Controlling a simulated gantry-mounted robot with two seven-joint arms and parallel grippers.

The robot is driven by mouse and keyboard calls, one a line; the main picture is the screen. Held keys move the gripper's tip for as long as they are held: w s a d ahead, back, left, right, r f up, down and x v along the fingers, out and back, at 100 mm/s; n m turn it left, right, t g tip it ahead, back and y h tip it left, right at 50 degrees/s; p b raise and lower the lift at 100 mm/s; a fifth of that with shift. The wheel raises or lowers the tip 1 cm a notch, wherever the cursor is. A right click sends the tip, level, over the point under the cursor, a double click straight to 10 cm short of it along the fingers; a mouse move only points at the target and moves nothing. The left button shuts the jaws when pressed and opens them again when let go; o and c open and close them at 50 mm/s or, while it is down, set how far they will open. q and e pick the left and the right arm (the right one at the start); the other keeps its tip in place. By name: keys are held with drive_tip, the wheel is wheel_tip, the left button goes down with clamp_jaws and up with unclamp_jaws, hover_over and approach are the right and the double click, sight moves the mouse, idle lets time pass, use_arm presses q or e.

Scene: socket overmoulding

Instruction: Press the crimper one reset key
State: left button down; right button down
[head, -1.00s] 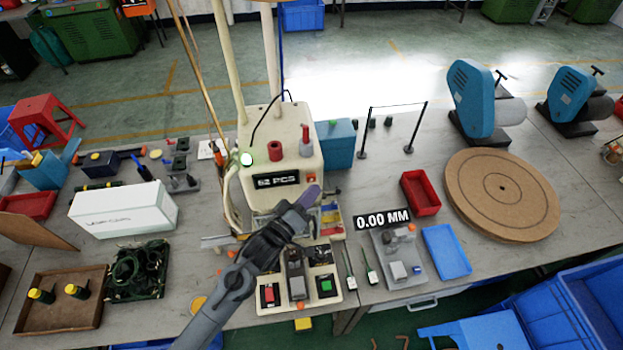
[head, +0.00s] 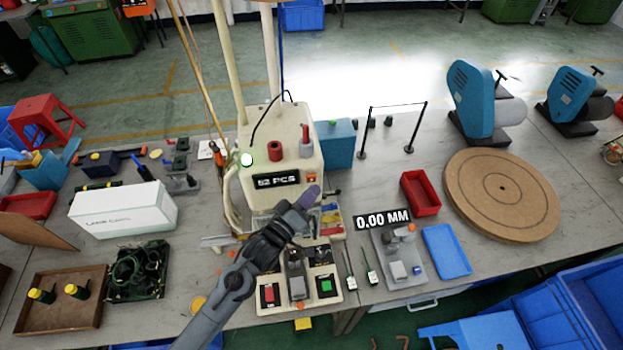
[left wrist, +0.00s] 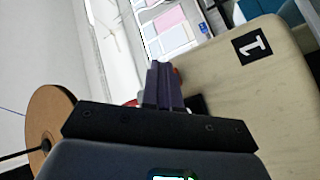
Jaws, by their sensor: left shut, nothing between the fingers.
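The crimper one (head: 268,128) is a cream machine in the middle of the bench with a dark PCS count display (head: 275,180). A small red-orange key (head: 311,178) is on its front, right of the display. My left gripper (head: 309,194) is shut and empty, its fingertips just below the key in the head view. I cannot tell whether they touch it. In the left wrist view the shut fingers (left wrist: 161,75) point at the cream housing (left wrist: 235,85), which bears a black label "1" (left wrist: 252,46). A bit of red shows just beside the fingertips. My right gripper is not in view.
Below the crimper is a control base with a red button (head: 269,293) and a green button (head: 326,286). A gauge stand (head: 398,262) reading 0.00 MM and a blue tray (head: 447,251) are to the right. A white box (head: 122,209) stands to the left.

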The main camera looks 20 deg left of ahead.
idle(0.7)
use_arm(q)
drive_tip(key=shift+w+a, duration=0.25)
drive_tip(key=shift+w, duration=0.1)
drive_tip(key=shift+w+a, duration=0.3)
drive_tip(key=shift+w, duration=0.15)
idle(0.8)
drive_tip(key=shift+s, duration=0.1)
idle(0.4)
drive_tip(key=shift+s+d+p, duration=0.55)
drive_tip(key=shift+s+p, duration=0.15)
drive_tip(key=shift+s, duration=0.1)
drive_tip(key=shift+s+d+p, duration=0.55)
drive_tip(key=shift+s+d, duration=0.15)
drive_tip(key=shift+s, duration=0.3)
drive_tip(key=shift+s+d+p, duration=0.55)
drive_tip(key=shift+s+d, duration=0.1)
drive_tip(key=shift+s, duration=0.35)
